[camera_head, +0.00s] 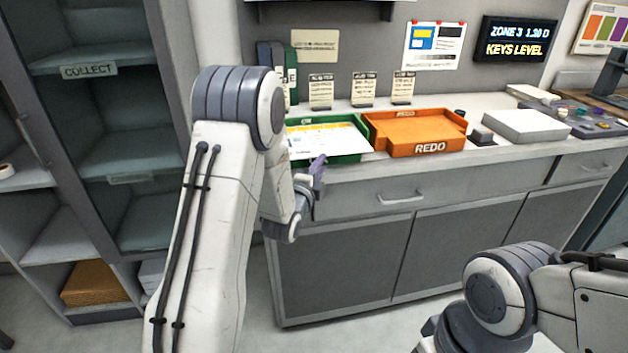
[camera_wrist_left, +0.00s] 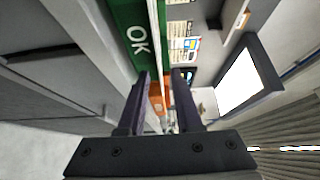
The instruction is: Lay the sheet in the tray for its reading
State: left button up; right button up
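A white printed sheet (camera_head: 325,140) with a yellow band lies level in or just over the green OK tray (camera_head: 352,157); whether it touches the floor is hidden. My left gripper (camera_head: 318,172) is at the tray's front edge. In the left wrist view, my left gripper's fingers (camera_wrist_left: 160,75) are apart, with a gap between them. The sheet shows there edge-on as a thin pale strip (camera_wrist_left: 157,40) running between the fingers, beside the green OK wall (camera_wrist_left: 133,38). My right gripper is out of view; only part of my right arm shows at lower right.
The orange REDO tray (camera_head: 415,140) stands right of the green tray. Small label cards stand behind the trays. A white flat box (camera_head: 525,126) and a small dark block (camera_head: 482,136) are farther right. A cabinet marked COLLECT (camera_head: 90,71) stands at left.

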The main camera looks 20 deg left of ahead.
pick_arm(q)
jog(key=s, duration=0.7)
jog(key=s+d+f+n+g+h, duration=0.2)
jog(key=s+d+g, duration=0.2)
jog(key=d, duration=0.4)
jog(key=s+d+f+n+g+h, duration=0.1)
jog(key=s+d+f+n+g, duration=0.2)
jog(key=d, duration=0.6)
jog(key=s+d+n+g, duration=0.1)
jog(key=s+g, duration=0.2)
jog(key=s, duration=0.6)
jog(key=s+d+r+n+g+y, duration=0.1)
jog(key=s+g, duration=0.3)
jog(key=s, duration=0.4)
jog(key=s+d+n+g, duration=0.1)
jog(key=s+n+g, duration=0.2)
jog(key=s, duration=0.6)
jog(key=shift+s+d+r+g+b, duration=0.2)
jog(key=shift+s+d+g+b, duration=0.1)
jog(key=shift+d+g+b, duration=0.15)
jog(key=shift+a, duration=0.1)
